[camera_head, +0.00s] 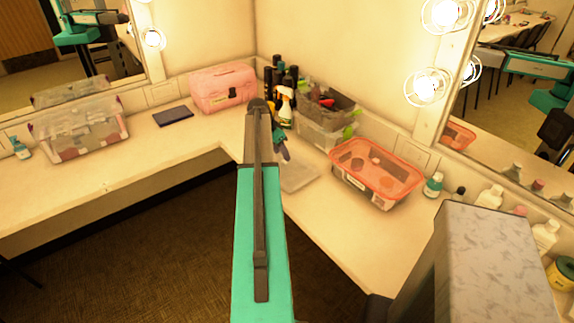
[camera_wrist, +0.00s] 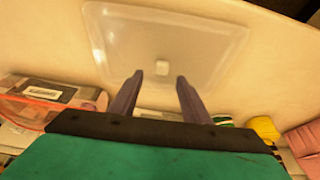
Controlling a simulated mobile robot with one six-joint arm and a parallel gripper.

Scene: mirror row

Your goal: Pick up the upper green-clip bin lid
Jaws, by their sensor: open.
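In the head view the lid (camera_head: 298,176) is partly hidden by my arm. Two clear bins with green clips are stacked behind it. The upper bin (camera_head: 327,104) shows no lid on top and has dark and coloured items inside; the lower bin (camera_head: 318,134) is under it. My gripper (camera_wrist: 159,80) is open and empty over the lid. In the head view my gripper (camera_head: 282,148) shows only partly.
An orange-lidded bin (camera_head: 376,168) stands right of the lid. Dark bottles and a spray bottle (camera_head: 286,106) stand in the corner, near a pink case (camera_head: 222,88). A clear bin (camera_head: 80,128) and a dark flat item (camera_head: 173,116) are on the left counter. Mirrors line the walls.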

